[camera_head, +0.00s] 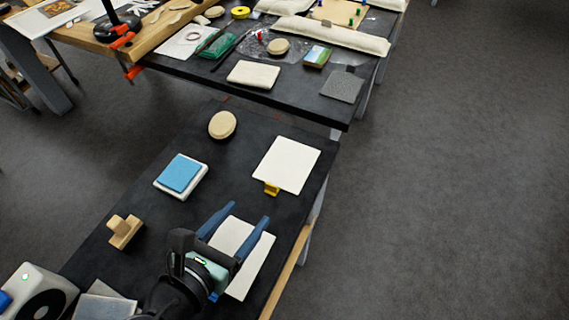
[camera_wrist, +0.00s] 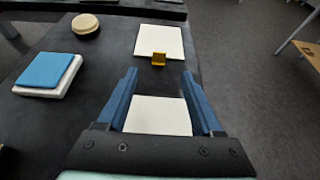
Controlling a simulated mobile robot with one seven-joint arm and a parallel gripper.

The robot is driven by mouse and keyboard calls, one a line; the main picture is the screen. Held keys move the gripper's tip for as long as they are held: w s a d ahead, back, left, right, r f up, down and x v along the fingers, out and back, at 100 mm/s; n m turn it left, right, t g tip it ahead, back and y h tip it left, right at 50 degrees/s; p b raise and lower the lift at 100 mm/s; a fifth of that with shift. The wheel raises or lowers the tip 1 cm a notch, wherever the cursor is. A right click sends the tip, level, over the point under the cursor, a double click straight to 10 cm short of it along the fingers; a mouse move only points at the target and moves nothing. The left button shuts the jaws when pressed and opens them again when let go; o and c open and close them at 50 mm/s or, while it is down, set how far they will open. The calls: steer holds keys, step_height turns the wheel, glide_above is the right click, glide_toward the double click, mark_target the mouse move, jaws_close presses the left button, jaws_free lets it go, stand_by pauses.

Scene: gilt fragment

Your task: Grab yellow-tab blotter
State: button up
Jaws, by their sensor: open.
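The yellow-tab blotter is a flat cream square (camera_head: 287,164) with a small yellow tab (camera_head: 271,188) on its near edge. It lies on the dark table and also shows in the wrist view (camera_wrist: 160,40), with its tab (camera_wrist: 158,59) facing me. My gripper (camera_head: 252,214) is open and empty, its two blue fingers pointing toward the tab from the near side. In the wrist view the fingertips (camera_wrist: 160,72) are apart and short of the tab. A second cream pad (camera_head: 252,268) lies below my gripper, partly hidden by it.
A blue pad on a white block (camera_head: 180,174), a round tan disc (camera_head: 222,125) and a wooden stamp-like block (camera_head: 124,230) stand to the left. A second dark table (camera_head: 300,90) with several items is behind. Dark table surface around the blotter is clear.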

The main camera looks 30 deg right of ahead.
mark_target(270, 186)
steer(key=b+x, duration=0.1)
steer(key=x, duration=0.8)
steer(key=shift+w+d, duration=0.15)
steer(key=shift+w, duration=0.05)
jaws_close()
